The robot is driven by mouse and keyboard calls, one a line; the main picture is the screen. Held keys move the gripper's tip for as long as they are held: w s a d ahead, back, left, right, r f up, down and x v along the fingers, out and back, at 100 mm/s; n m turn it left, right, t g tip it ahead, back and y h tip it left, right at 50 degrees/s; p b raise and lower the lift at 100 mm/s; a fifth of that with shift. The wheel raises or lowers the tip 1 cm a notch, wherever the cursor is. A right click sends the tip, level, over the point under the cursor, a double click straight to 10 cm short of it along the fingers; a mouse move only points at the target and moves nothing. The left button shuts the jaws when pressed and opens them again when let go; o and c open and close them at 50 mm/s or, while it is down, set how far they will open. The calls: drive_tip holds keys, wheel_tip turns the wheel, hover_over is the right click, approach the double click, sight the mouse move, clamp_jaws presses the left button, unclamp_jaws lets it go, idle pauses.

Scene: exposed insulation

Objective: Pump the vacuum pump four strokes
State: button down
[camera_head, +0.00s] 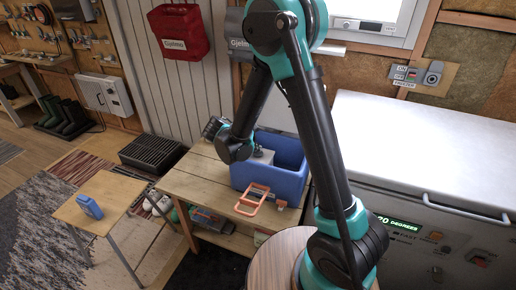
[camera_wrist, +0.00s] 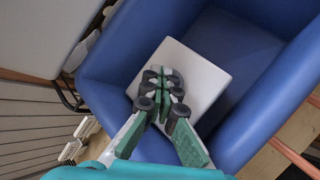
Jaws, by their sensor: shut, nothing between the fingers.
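A blue open-topped bin (camera_head: 273,186) stands on the wooden table and also fills much of the wrist view (camera_wrist: 262,110). A pale square block (camera_wrist: 207,80) sits inside it; part of it shows in the head view (camera_head: 263,159). My gripper (camera_wrist: 164,82) points down into the bin over the block, its fingers together and holding nothing. I cannot tell whether the fingertips touch the block. They hide part of its top. An orange loop handle (camera_head: 252,199) sits at the bin's front. I cannot tell for certain which part is the vacuum pump.
The wooden table (camera_head: 186,182) has bare room left of the bin. A long white-topped freezer (camera_head: 420,140) with a bar handle stands on the right. A small table (camera_head: 98,201) holds a blue object (camera_head: 89,207). A round wooden top (camera_head: 270,262) lies close in front.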

drive_tip(key=shift+r, duration=1.95)
drive_tip(key=shift+r, duration=2.5)
wheel_tip(320, 180, up, 4)
drive_tip(key=shift+f, duration=0.1)
drive_tip(key=shift+f, duration=4.45)
